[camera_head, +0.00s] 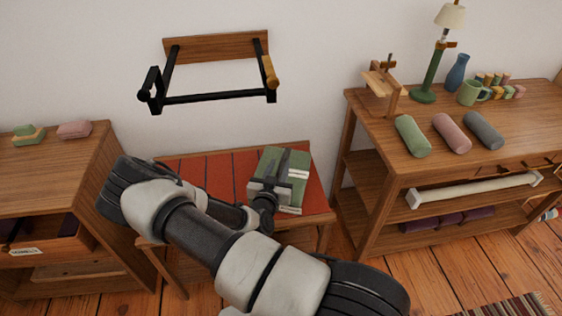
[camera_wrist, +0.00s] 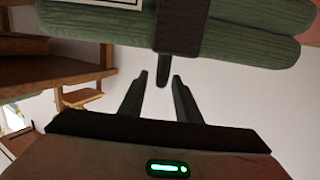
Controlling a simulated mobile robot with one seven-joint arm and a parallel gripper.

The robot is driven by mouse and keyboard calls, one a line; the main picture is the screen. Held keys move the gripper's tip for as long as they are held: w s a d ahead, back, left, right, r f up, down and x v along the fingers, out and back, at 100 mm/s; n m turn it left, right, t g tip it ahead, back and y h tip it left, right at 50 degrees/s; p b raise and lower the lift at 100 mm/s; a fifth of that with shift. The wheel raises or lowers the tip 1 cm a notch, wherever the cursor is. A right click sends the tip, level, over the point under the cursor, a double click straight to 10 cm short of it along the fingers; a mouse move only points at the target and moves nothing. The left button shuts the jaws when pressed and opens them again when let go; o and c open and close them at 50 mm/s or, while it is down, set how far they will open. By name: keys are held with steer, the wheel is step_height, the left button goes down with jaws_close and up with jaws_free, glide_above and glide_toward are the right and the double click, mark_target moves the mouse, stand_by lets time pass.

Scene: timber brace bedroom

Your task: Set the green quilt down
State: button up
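The green quilt (camera_head: 291,161) is a folded bundle with dark straps and white labels. In the head view it is over the right part of the red-topped bench (camera_head: 222,172) and seems to rest there, though its underside is hidden. My gripper (camera_head: 268,190) is at its near side, partly covering it. In the wrist view the quilt (camera_wrist: 240,22) fills the top, with a dark strap hanging down its middle. My gripper's fingers (camera_wrist: 160,95) stand apart there, with a gap on each side of the strap's end. I see no finger touching the quilt.
A black-railed wall rack (camera_head: 215,48) hangs above the bench. A wooden shelf unit (camera_head: 372,103) at right bears rolled cloths (camera_head: 451,133), a lamp (camera_head: 432,70) and a mug (camera_head: 473,92). A cabinet (camera_head: 45,160) stands at left. The bench's left part is bare.

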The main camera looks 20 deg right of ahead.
steer(key=p+v, duration=0.1)
steer(key=v, duration=0.7)
steer(key=shift+s+a+r, duration=0.15)
steer(key=shift+s+a, duration=0.05)
steer(key=shift+s, duration=0.15)
steer(key=shift+s+r+m, duration=0.1)
steer(key=shift+r+m, duration=0.25)
steer(key=shift+m, duration=0.15)
steer(key=s+d+r+m+g, duration=0.1)
steer(key=s+r+m+g, duration=0.4)
steer(key=m, duration=0.6)
steer(key=s+d+r+m+g+h, duration=0.1)
steer(key=s+r+m+g, duration=0.2)
steer(key=r+m, duration=0.55)
steer(key=s+d+r+m+g, duration=0.2)
steer(key=s+r+m+g, duration=0.15)
steer(key=m, duration=1.05)
steer(key=s+a+r+m+t+y, duration=0.1)
steer(key=s+a+r+m+y, duration=0.2)
steer(key=r+m, duration=0.3)
steer(key=s+a+r+m+t+y, duration=0.2)
steer(key=a+r+m, duration=0.4)
steer(key=m, duration=0.7)
steer(key=s+a+r+m+t+y, duration=0.1)
steer(key=s+a+r+m+y, duration=0.3)
steer(key=m, duration=0.6)
step_height(320, 180, up, 2)
steer(key=shift+s+a+r+m+y, duration=0.1)
steer(key=shift+s+a+m+y, duration=0.3)
steer(key=shift+a+y, duration=0.55)
